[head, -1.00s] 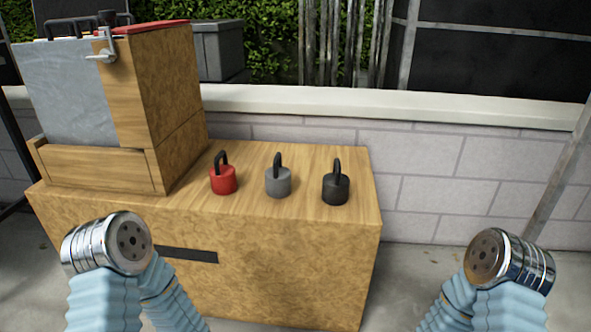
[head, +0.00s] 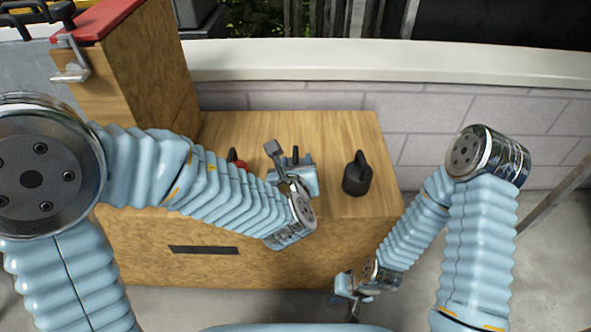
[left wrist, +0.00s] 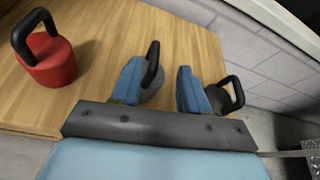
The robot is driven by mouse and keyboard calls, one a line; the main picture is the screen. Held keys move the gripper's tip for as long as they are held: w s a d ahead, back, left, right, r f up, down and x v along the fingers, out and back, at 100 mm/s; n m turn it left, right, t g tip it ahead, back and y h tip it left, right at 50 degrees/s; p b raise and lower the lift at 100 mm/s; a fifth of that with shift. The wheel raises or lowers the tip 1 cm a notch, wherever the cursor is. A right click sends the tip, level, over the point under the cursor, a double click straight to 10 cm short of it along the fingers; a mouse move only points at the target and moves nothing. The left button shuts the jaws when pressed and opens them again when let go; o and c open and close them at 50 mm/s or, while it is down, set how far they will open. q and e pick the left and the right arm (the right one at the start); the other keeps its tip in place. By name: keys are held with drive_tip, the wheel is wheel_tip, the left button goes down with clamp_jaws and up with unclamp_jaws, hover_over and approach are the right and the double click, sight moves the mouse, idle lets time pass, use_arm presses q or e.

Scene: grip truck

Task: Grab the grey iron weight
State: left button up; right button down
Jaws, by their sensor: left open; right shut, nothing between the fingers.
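The grey iron weight with its black loop handle stands on the wooden cabinet top. In the left wrist view the grey weight (left wrist: 157,88) shows between my left gripper's two blue fingers, with its handle leaning up past the left finger. My left gripper (head: 291,168) is open over it, fingers on either side; I cannot tell whether they touch it. In the head view the gripper hides most of the weight, and only part of its handle (head: 295,153) shows. My right gripper (head: 352,294) is shut and empty, low in front of the cabinet's right side.
A red weight (left wrist: 50,62) stands left of the grey one, mostly hidden in the head view. A black weight (head: 357,176) stands to the right. A wooden box (head: 150,75) is at the cabinet's left. A block wall (head: 450,110) runs behind the cabinet top (head: 340,125).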

sight(297, 161)
use_arm(q)
drive_tip(key=x, duration=0.3)
drive_tip(key=shift+w+f, duration=0.15)
drive_tip(key=shift+w, duration=0.05)
drive_tip(key=x, duration=0.5)
drive_tip(key=shift+w+a+f+p, duration=0.15)
drive_tip(key=shift+a+p, duration=0.2)
drive_tip(key=shift+p, duration=0.05)
drive_tip(key=shift+c, duration=0.2)
clamp_jaws()
idle(0.4)
